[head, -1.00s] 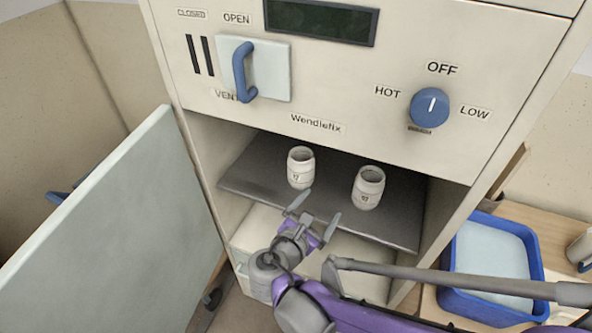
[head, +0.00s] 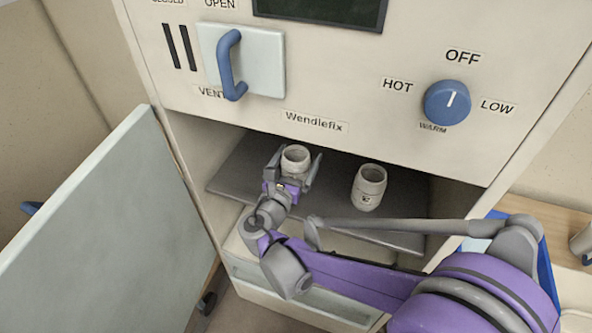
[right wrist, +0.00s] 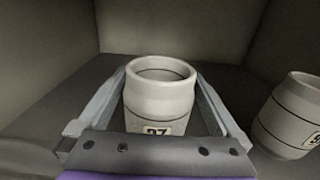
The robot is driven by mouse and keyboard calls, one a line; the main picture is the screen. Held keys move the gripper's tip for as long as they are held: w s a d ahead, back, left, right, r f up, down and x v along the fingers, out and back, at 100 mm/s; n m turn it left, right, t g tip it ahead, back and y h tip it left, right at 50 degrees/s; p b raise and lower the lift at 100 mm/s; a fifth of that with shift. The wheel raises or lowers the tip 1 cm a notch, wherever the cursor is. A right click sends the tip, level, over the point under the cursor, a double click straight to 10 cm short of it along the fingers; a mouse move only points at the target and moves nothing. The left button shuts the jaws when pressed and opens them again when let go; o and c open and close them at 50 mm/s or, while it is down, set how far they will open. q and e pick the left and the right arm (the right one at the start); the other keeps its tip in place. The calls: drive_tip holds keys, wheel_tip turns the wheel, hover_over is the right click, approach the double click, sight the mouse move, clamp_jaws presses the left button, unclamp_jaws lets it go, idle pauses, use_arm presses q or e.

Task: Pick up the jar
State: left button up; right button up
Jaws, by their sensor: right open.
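Two pale jars stand upright on the dark shelf (head: 240,170) inside the open cabinet. The left jar (head: 295,157) is between the fingers of my right gripper (head: 293,168), which is open around it. In the right wrist view this jar (right wrist: 160,95) shows a label reading 97, with one finger on each side. Whether either finger touches it I cannot tell. The right jar (head: 369,187) stands apart from the gripper; it also shows at the right edge of the right wrist view (right wrist: 291,115). My left gripper is not in view.
The cabinet's front panel (head: 330,85), with a blue handle (head: 228,65) and a blue knob (head: 447,102), overhangs the shelf. The open door (head: 105,225) stands at the left. A blue tray (head: 547,275) is partly hidden behind my right arm.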

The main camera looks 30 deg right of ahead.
drive_tip(key=shift+x, duration=0.9)
drive_tip(key=shift+c, duration=0.3)
drive_tip(key=c, duration=1.5)
